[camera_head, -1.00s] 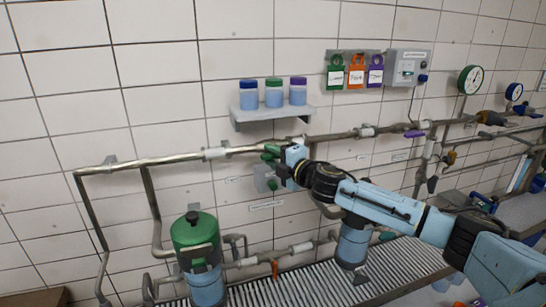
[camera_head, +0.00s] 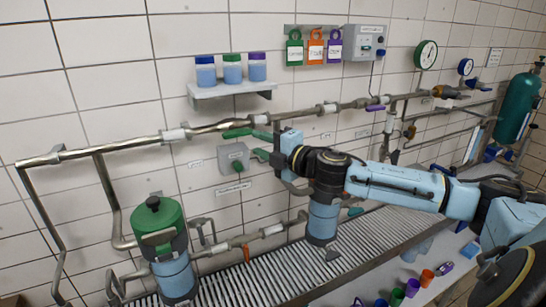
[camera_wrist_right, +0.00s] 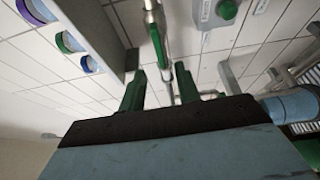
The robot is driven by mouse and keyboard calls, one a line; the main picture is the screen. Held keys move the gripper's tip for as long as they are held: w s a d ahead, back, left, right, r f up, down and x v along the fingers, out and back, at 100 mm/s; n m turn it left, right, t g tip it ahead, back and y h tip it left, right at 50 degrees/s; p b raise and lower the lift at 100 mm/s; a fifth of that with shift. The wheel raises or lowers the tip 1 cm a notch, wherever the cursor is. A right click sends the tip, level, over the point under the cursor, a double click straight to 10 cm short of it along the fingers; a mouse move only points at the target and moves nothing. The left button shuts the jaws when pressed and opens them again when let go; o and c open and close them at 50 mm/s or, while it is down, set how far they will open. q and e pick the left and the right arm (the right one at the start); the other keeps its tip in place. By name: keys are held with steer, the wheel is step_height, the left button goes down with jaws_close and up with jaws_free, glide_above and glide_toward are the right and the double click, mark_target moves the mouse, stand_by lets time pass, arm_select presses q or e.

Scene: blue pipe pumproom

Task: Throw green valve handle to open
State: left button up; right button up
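The green valve handle (camera_head: 237,133) is a lever on the upper metal pipe, left of my right gripper in the head view. In the right wrist view the green handle (camera_wrist_right: 161,42) lies roughly in line with the pipe, ahead of the gap between my fingertips. My right gripper (camera_head: 255,144) has green fingers, and they stand apart in the right wrist view (camera_wrist_right: 160,82). The gripper is open, with the handle between and just beyond the fingers; I see no clear contact. My left gripper is not in view.
A shelf (camera_head: 232,90) with blue jars is above the pipe. A grey box with a green button (camera_head: 234,158) is just below the gripper. A green-topped canister (camera_head: 158,225) stands at lower left. A purple handle (camera_head: 375,108) is farther right on the pipe.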

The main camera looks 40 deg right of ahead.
steer(key=shift+s+d+b, duration=0.2)
steer(key=shift+s+b, duration=0.9)
steer(key=shift+s, duration=0.65)
